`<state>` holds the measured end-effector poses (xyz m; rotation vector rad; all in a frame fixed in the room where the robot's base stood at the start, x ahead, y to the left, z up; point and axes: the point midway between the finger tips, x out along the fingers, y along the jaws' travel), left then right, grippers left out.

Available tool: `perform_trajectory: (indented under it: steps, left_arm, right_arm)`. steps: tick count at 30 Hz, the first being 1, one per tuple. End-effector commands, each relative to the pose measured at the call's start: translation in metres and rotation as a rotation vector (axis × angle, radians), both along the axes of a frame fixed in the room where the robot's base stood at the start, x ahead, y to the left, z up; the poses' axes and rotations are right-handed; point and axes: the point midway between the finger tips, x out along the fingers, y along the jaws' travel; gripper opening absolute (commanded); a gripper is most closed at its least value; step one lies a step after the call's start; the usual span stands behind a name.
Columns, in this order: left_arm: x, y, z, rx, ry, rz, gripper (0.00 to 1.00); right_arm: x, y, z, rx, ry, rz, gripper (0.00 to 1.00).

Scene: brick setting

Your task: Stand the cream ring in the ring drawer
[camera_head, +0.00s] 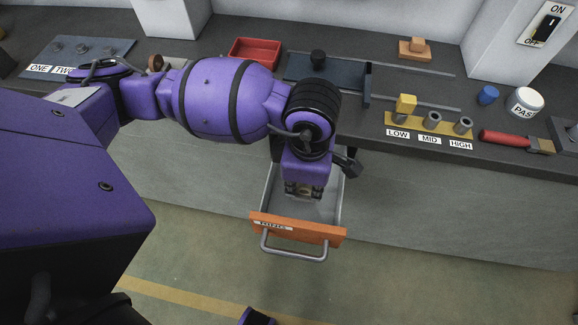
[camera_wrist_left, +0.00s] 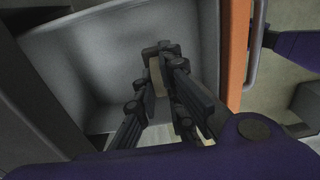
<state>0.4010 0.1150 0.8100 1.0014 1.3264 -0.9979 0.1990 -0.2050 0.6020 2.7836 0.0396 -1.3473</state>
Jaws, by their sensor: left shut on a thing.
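The ring drawer (camera_head: 325,233) is pulled open below the bench, with an orange front, a grey handle and a partly readable label. Its grey inside also shows in the left wrist view (camera_wrist_left: 85,60). My left gripper (camera_head: 303,190) points down into the drawer opening, behind the orange front. In the left wrist view my left gripper (camera_wrist_left: 160,58) is shut on the cream ring (camera_wrist_left: 154,74), a small tan piece between the fingertips. Most of the ring is hidden by the fingers, and I cannot tell whether it touches the drawer floor.
On the bench stand a red tray (camera_head: 254,50), a yellow holder with LOW, MID and HIGH labels (camera_head: 428,132), a yellow block (camera_head: 405,104), a white paste tub (camera_head: 524,101) and a red-handled brush (camera_head: 508,139). The floor in front of the drawer is clear.

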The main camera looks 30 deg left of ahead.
Motion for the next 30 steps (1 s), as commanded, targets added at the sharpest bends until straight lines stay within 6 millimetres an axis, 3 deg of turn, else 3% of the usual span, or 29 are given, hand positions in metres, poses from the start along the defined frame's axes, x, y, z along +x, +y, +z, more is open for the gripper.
perform_trajectory:
  steps: [8,14,25,26,30]
  left_arm:
    - [0.015,0.005,-0.016,0.001,-0.003,0.000,0.00]
    - [0.014,0.005,-0.045,0.000,-0.001,-0.002,0.00]
    - [0.014,0.004,-0.051,0.000,-0.002,-0.002,0.00]
    - [0.014,0.005,-0.050,0.000,-0.002,-0.002,0.11]
    - [0.014,0.005,-0.049,0.000,-0.003,-0.002,0.28]
  right_arm:
    - [-0.011,-0.002,-0.005,-0.003,0.021,-0.003,0.40]
    - [-0.018,-0.003,-0.008,-0.004,0.033,-0.006,0.40]
    - [-0.013,-0.002,-0.009,-0.003,0.026,-0.003,0.40]
    - [-0.012,-0.002,-0.009,-0.003,0.024,-0.003,0.40]
    - [-0.007,-0.001,-0.007,-0.001,0.015,-0.001,0.40]
